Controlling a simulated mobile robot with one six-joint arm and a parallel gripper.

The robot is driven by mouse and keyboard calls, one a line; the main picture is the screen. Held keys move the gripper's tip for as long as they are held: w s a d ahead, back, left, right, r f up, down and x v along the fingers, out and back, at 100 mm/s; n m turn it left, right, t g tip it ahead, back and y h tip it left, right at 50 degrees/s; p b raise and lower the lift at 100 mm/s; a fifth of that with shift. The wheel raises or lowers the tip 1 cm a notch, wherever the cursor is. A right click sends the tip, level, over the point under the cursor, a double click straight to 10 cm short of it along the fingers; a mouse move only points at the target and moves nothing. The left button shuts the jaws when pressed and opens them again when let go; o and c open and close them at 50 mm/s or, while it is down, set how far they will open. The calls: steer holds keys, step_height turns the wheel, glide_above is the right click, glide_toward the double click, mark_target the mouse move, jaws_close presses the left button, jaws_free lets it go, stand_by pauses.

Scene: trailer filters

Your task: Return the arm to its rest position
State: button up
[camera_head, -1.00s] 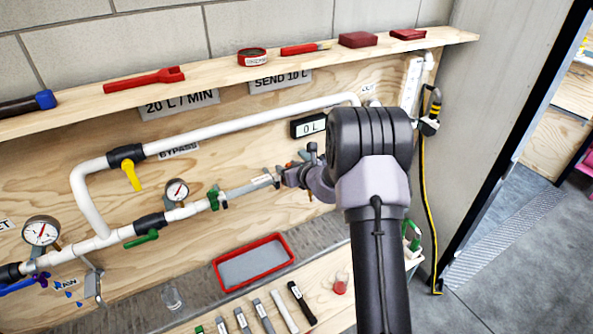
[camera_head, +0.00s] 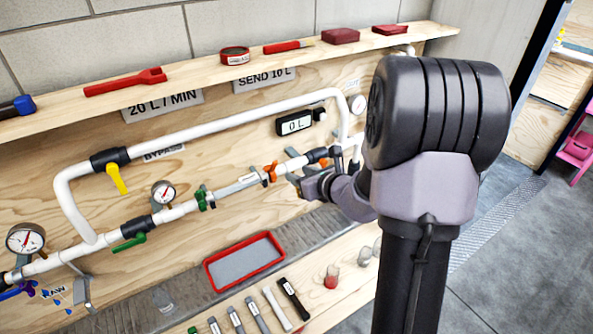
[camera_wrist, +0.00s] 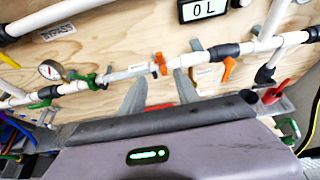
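My arm reaches in from the right of the head view, its dark shoulder and lilac link in front. My gripper (camera_head: 293,185) is just in front of the pipe board, below and right of the orange valve (camera_head: 270,172). In the wrist view my gripper (camera_wrist: 160,88) shows two grey fingers spread apart with nothing between them. My arm hides part of the right side of the board.
A wooden shelf (camera_head: 215,70) with tools runs above the pipes. A red-rimmed tray (camera_head: 209,277) and several cartridges lie below. The digital display (camera_head: 295,123) reads 0 L. A yellow-handled bypass valve (camera_head: 117,178) is at left. Open floor (camera_head: 510,260) lies at right.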

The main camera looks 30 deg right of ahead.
steer(key=s+a+n+g+y+b, duration=0.3)
steer(key=s+a+n+b, duration=0.25)
steer(key=a+n, duration=0.55)
steer(key=s+a+n+g+y+b, duration=0.2)
steer(key=s+a+n+y+b, duration=0.35)
steer(key=a, duration=0.95)
steer(key=s+d+f+n+g+h+b, duration=0.1)
steer(key=s+f+n+h+b, duration=0.2)
steer(key=s+n, duration=0.4)
steer(key=s+d+f+n+g+h+b, duration=0.1)
steer(key=s+f+n+h+b, duration=0.2)
steer(key=s+n, duration=0.4)
steer(key=shift+s+d+f+n+h, duration=0.2)
steer(key=shift+s+n+h, duration=0.2)
steer(key=shift+s, duration=0.85)
